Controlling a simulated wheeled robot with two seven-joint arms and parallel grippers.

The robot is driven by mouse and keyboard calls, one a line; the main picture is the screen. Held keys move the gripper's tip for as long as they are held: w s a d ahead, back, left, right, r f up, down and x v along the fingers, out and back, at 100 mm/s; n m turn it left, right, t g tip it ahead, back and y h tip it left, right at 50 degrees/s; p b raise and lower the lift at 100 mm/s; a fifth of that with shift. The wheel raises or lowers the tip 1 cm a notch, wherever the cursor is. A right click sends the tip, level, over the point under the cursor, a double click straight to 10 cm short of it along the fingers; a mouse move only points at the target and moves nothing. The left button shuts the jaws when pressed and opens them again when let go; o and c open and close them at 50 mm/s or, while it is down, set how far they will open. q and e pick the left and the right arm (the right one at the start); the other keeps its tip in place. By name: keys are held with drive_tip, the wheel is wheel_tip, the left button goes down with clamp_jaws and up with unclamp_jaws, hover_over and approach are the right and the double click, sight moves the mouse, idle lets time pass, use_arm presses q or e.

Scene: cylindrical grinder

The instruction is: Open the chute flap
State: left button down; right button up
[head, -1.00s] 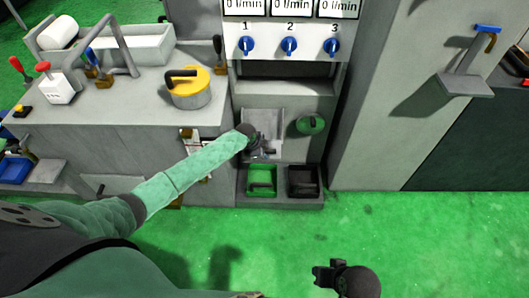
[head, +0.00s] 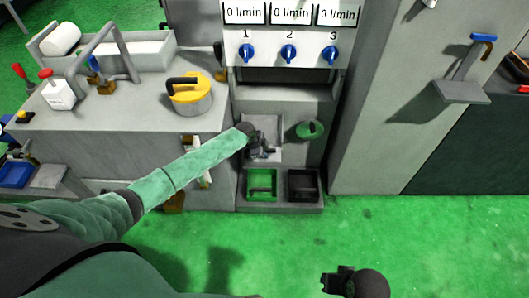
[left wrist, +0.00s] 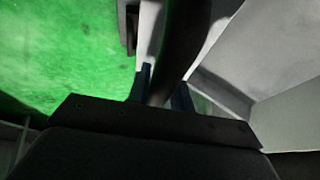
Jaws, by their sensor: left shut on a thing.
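The chute flap (head: 266,125) is a light grey panel low in the front of the grey cabinet, above two small bins. My left gripper (head: 264,153) is in front of its lower part. In the left wrist view, the two fingers of my left gripper (left wrist: 164,88) are closed on a dark bar (left wrist: 183,45), which looks like the flap's handle. My arm and gripper hide part of the flap, and I cannot tell how far it is tilted. My right gripper (head: 333,283) is low in the head view, above the green floor, apart from the cabinet; its finger gap is unclear.
A green bin (head: 261,184) and a black bin (head: 302,184) sit below the flap. A round green knob (head: 309,130) is to its right. Blue valve knobs (head: 289,54) are above. A yellow-lidded pot (head: 190,93) stands on the left counter. The floor at right is open.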

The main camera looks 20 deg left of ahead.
use_arm(q)
drive_tip(key=shift+r, duration=0.1)
drive_tip(key=c, duration=1.3)
unclamp_jaws()
drive_tip(key=shift+o, duration=0.2)
drive_tip(key=shift+r, duration=0.5)
wheel_tip(320, 180, up, 3)
drive_tip(key=shift+f+b, duration=0.15)
drive_tip(key=shift+b, duration=0.3)
drive_tip(key=s+d+r+b, duration=0.1)
drive_tip(key=s+d+r, duration=0.2)
drive_tip(key=d+r, duration=0.4)
drive_tip(key=d, duration=0.4)
drive_tip(key=shift+d+r, duration=0.15)
drive_tip(key=shift+r, duration=0.05)
use_arm(e)
drive_tip(key=shift+t+y, duration=0.5)
drive_tip(key=a+f, duration=0.1)
drive_tip(key=f, duration=0.1)
drive_tip(key=w+a+f, duration=0.1)
drive_tip(key=a, duration=0.1)
drive_tip(key=shift+a+f, duration=0.1)
drive_tip(key=shift+f, duration=0.25)
drive_tip(key=shift+w+r, duration=0.1)
drive_tip(key=shift+r, duration=0.05)
